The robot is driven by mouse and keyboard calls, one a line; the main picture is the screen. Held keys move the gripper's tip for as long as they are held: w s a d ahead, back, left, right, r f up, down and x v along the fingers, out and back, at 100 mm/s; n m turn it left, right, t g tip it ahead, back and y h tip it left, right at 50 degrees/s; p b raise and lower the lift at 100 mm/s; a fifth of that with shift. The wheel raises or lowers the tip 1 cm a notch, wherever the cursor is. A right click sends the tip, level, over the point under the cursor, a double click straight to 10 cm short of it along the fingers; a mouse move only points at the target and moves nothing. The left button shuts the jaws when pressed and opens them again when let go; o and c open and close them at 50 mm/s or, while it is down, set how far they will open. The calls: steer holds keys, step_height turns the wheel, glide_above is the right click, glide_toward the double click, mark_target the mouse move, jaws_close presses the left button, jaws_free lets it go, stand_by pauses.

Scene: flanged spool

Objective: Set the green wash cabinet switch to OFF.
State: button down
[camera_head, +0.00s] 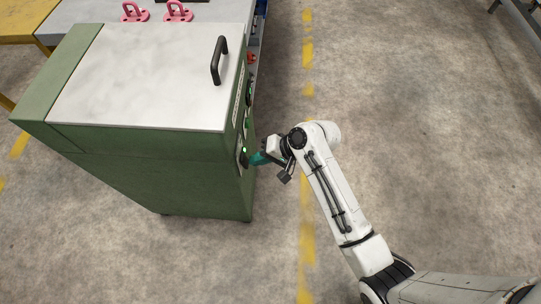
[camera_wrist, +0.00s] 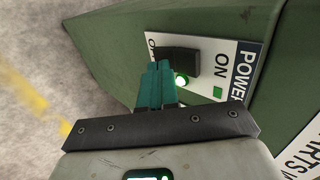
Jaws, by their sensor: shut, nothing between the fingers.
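The green wash cabinet (camera_head: 200,185) stands at left in the head view, its control side facing right. Its black switch handle (camera_wrist: 181,59) sits on a white plate (camera_wrist: 226,80) in the wrist view. The plate reads POWER and ON, with partly hidden lettering starting with O at the handle's other side. A green lamp (camera_wrist: 182,81) glows beside the handle, and a small green square is by ON. My gripper (camera_wrist: 160,66) has its teal fingers shut and empty, with tips right at the handle's left end. I cannot tell whether they touch it. The gripper also shows in the head view (camera_head: 256,159).
More controls, including a red button (camera_head: 252,58), line the cabinet side farther back. A black lid handle (camera_head: 219,60) is on its top. Pink pieces (camera_head: 178,12) lie on a table behind.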

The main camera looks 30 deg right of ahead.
steer(key=shift+w+a+f, duration=0.1)
steer(key=shift+w+a, duration=0.1)
steer(key=shift+a, duration=0.1)
steer(key=shift+w+a+f+y, duration=0.1)
steer(key=shift+a+f+y, duration=0.05)
steer(key=shift+y, duration=0.15)
stand_by(0.3)
steer(key=shift+r+p, duration=0.8)
steer(key=shift+r, duration=0.1)
